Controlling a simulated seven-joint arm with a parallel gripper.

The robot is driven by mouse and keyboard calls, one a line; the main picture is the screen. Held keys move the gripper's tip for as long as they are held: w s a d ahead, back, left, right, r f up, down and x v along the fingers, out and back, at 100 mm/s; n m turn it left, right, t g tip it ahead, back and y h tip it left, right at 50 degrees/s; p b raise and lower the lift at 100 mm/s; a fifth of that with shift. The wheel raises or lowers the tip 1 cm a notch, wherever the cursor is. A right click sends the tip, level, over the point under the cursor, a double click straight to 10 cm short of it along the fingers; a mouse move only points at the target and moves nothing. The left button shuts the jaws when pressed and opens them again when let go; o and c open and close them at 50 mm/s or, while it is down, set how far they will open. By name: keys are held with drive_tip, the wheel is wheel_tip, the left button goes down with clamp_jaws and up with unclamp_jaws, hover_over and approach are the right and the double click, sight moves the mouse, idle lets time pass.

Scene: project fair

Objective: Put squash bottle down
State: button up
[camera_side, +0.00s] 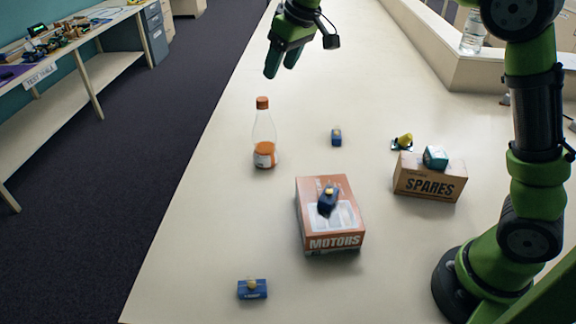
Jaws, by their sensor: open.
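The squash bottle (264,139) stands upright on the pale table (215,225), left of the middle. It is clear with an orange cap and some orange drink at the bottom behind a label. My gripper (282,62) is at the top of the view, above and apart from the bottle. Its green fingers point down and hold nothing that I can see.
An orange MOTORS box (313,241) carries a small blue part (328,200). A SPARES carton (428,185) carries a teal part (435,156). Small blue parts lie near the front (252,289) and behind the boxes (336,137). Table room left of the MOTORS box is clear.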

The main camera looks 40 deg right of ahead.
drive_tip(key=s+d+r+m+t+y, duration=0.1)
drive_tip(key=s+d+r+m, duration=0.15)
drive_tip(key=s, duration=1.25)
drive_tip(key=s+a+f+m+t, duration=0.1)
drive_tip(key=s+f+m, duration=0.2)
drive_tip(key=s, duration=1)
wheel_tip(320, 180, down, 3)
drive_tip(key=shift+s+m+t, duration=0.2)
drive_tip(key=shift+m+t, duration=0.15)
drive_tip(key=shift+t, duration=0.05)
drive_tip(key=shift+a, duration=0.1)
